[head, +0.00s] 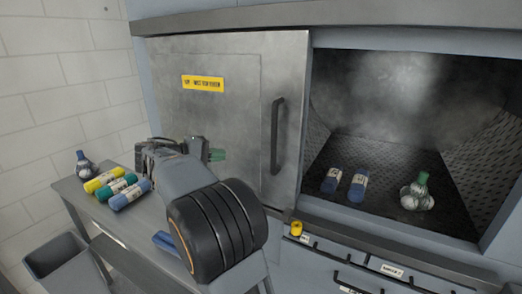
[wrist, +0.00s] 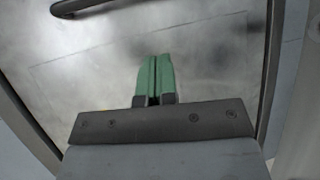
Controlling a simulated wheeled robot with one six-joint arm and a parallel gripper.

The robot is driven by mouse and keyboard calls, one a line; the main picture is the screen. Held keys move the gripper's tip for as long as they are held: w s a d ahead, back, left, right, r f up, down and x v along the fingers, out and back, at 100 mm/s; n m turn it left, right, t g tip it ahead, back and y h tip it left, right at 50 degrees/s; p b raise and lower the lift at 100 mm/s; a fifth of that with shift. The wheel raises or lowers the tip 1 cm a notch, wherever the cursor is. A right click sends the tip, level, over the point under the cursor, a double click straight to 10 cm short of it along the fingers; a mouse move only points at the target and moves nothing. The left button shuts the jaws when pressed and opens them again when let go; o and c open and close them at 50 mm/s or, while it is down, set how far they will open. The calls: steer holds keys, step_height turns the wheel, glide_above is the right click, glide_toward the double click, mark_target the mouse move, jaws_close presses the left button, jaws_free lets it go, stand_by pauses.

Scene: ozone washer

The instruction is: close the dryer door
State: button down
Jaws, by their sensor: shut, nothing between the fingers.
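The dryer door (head: 230,110) is a grey metal sliding-type panel with a yellow label and a dark vertical handle (head: 277,136). It covers the left part of the dryer front, and the opening (head: 400,130) to its right is uncovered. My gripper (head: 217,155) is in front of the door's lower middle, left of the handle. Its green fingers (wrist: 154,80) are shut together and empty in the wrist view, pointing at the door panel. The handle also shows at the top left of the wrist view (wrist: 80,6). Whether the fingertips touch the panel I cannot tell.
Inside the dryer lie two blue rolls (head: 345,182) and a white bundle with a green top (head: 415,192). A side table (head: 72,186) at left holds several coloured rolls and a dark bundle. A grey bin (head: 62,262) stands below. A yellow knob (head: 296,228) sits under the opening.

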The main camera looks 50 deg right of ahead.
steer(key=s+d+g+h+p, duration=0.1)
steer(key=s+d, duration=0.2)
steer(key=d, duration=0.3)
steer(key=s+d+r+m+g+h+p, duration=0.1)
steer(key=s+d, duration=0.2)
steer(key=d, duration=0.3)
steer(key=shift+d+r+m+p, duration=0.3)
steer(key=shift+d+p, duration=0.05)
steer(key=shift+d, duration=0.05)
